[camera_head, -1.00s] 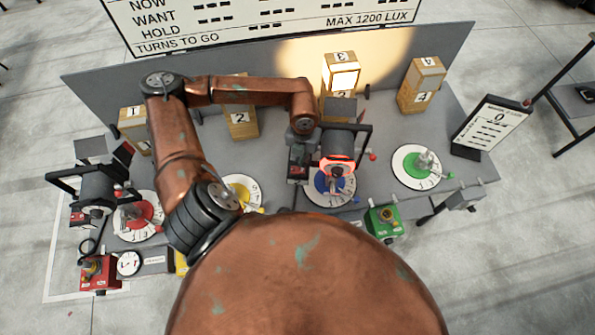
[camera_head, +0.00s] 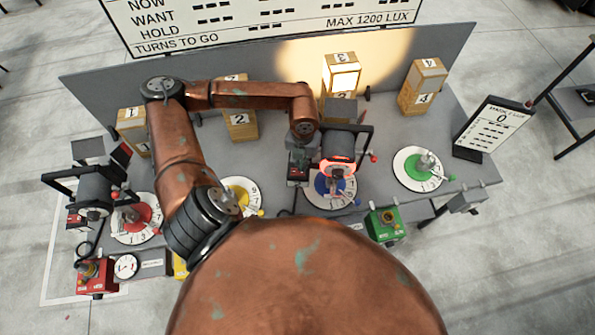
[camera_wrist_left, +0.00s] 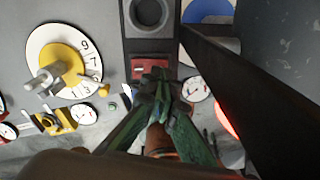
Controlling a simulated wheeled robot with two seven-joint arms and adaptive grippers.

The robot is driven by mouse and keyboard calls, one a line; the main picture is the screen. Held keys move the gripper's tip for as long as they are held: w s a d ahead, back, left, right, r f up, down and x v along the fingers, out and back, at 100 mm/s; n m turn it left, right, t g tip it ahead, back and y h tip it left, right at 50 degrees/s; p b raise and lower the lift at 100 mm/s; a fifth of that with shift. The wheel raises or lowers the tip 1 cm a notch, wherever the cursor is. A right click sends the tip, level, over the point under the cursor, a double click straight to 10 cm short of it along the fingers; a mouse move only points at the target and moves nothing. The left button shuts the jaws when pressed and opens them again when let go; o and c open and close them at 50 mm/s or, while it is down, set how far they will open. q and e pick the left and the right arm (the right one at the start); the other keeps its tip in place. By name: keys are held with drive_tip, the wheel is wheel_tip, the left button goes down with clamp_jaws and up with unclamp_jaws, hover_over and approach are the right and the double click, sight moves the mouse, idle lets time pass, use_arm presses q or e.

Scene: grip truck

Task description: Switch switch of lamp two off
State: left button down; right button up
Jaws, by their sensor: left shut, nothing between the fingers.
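My left gripper (camera_wrist_left: 158,88) is shut and empty in the left wrist view. Its greenish fingertips are at the lower edge of a red switch (camera_wrist_left: 141,68) on a dark housing, overlapping it; I cannot tell whether they touch. In the head view the left hand (camera_head: 299,155) is by the lit lamp (camera_head: 341,143), mostly hidden under its wrist. That lamp has a glowing red-orange rim and stands above the blue dial (camera_head: 322,186). Its number is not readable. My right gripper is not in view.
An unlit lamp (camera_head: 95,190) stands at the left. The yellow dial (camera_wrist_left: 38,48) is left of the fingers, and a dark bar (camera_wrist_left: 250,85) is close on the right. Numbered wooden boxes line the back, with box 3 (camera_head: 342,72) brightly lit. A score sign (camera_head: 492,128) stands right.

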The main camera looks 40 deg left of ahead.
use_arm(q)
drive_tip(key=shift+f+b, duration=1.05)
drive_tip(key=shift+f, duration=0.05)
idle(1.1)
drive_tip(key=shift+r, duration=0.15)
drive_tip(key=shift+r+p, duration=1.5)
drive_tip(key=shift+r, duration=1.9)
